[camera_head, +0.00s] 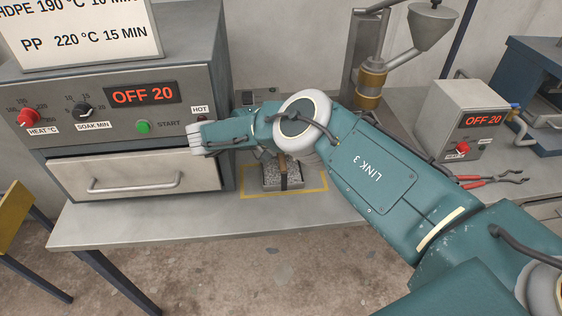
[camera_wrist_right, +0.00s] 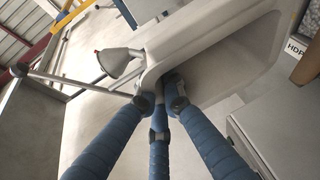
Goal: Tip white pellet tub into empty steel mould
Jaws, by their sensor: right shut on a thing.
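The white tub (camera_wrist_right: 215,55) fills the upper right of the right wrist view, tilted, with its shaded side or inside facing me. My right gripper (camera_wrist_right: 165,88) is shut on the tub's edge. A small steel mould (camera_head: 270,185) sits on the bench in a yellow outline, just below my arm. Its inside looks speckled grey, and a brown and dark strip crosses it. Whether pellets lie in it I cannot tell. My left gripper is out of view.
An oven (camera_head: 204,80) with a drawer (camera_head: 135,172) stands at the left of the bench. A grey control box (camera_head: 460,115) and red-handled pliers (camera_head: 490,179) are at the right. A funnel (camera_head: 432,25) rises behind. Bare bench lies around the yellow outline (camera_head: 325,190).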

